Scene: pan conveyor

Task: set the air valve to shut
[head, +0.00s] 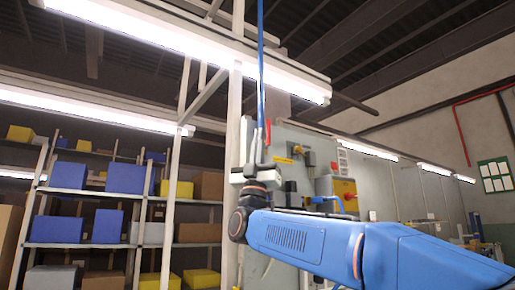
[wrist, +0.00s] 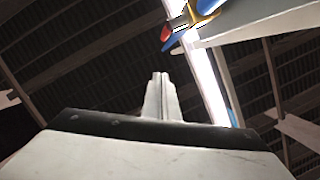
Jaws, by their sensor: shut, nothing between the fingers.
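The air valve (wrist: 190,24) shows at the top of the wrist view, right of centre. It has a red part, a yellow part and blue parts, near a bright lamp strip. In the head view a thin red upright piece (head: 268,131) shows at the foot of a blue vertical pipe (head: 261,60); it looks like the valve's lever. My gripper (wrist: 160,75) points upward with its fingers together and nothing between them. It also shows in the head view (head: 259,138), close beside the red piece. I cannot tell whether they touch. The lever's exact setting is unclear.
A grey cabinet (head: 285,150) with switches and a yellow box (head: 345,192) with a red knob stands behind my arm. Shelves (head: 75,190) with blue and yellow bins are at the left. Lamps and a white post (head: 234,110) are near the pipe.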

